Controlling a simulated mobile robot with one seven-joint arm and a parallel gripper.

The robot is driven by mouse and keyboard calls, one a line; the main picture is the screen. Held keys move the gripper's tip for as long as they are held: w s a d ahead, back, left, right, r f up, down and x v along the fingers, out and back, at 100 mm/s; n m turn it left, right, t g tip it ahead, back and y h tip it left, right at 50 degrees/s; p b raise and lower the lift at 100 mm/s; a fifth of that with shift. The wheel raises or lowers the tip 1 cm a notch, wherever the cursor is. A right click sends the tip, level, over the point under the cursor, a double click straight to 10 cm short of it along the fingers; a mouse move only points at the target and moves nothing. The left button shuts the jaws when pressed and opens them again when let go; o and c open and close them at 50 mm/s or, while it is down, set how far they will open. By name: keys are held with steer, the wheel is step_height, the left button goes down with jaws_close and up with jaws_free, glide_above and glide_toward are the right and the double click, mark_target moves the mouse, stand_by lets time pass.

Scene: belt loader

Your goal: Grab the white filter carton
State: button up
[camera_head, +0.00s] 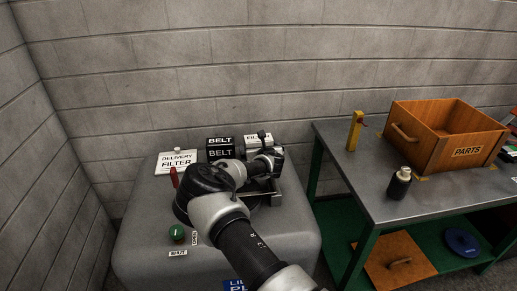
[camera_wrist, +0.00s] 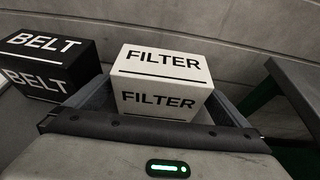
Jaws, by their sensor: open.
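The white filter carton (camera_wrist: 160,75) stands upright straight ahead in the wrist view, with FILTER printed on its top and near face. In the head view the carton (camera_head: 251,139) is at the back of the grey housing, partly hidden by my arm. My gripper (camera_wrist: 163,92) is open, with one grey finger along each side of the carton. I cannot tell whether the fingers touch it. The gripper (camera_head: 266,158) also shows in the head view, at the carton, its fingers mostly hidden.
A black belt carton (camera_wrist: 48,62) stands close left of the filter carton. A white delivery filter sign (camera_head: 176,163), a red handle (camera_head: 174,177) and a green knob (camera_head: 176,232) are on the housing (camera_head: 145,255). A workbench (camera_head: 350,165) with a wooden parts crate (camera_head: 432,150) stands right. A block wall is behind.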

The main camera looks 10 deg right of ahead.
steer(key=shift+r, duration=0.15)
steer(key=c, duration=1.2)
